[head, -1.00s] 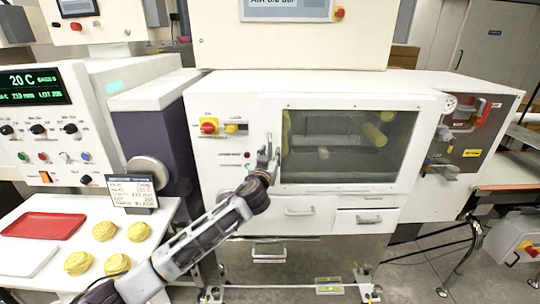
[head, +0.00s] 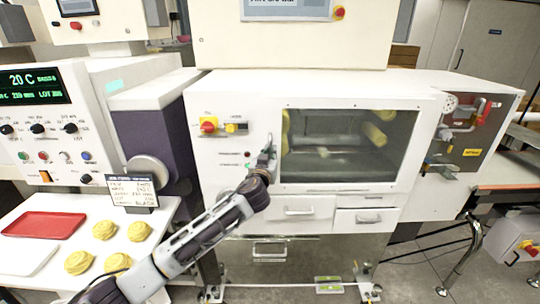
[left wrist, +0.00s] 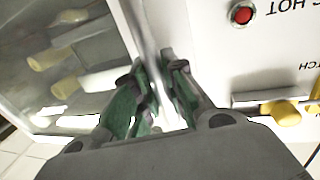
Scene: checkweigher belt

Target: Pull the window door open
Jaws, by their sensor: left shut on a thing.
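The window door (head: 345,150) is a large dark glass pane in a white frame on the front of the white machine. It looks flush with the front, though a small gap would be hard to see. Its upright bar handle at the left edge is mostly hidden by my left gripper (head: 268,158) in the head view. In the left wrist view, the silver handle bar (left wrist: 147,35) runs down between the green-padded fingers of the gripper (left wrist: 160,95), which is shut on it. The glass of the door (left wrist: 65,60) shows to its left there. My right gripper is not in view.
A small sign (head: 133,190), a red tray (head: 43,225) and several yellow dough nests (head: 104,230) are on the left table.

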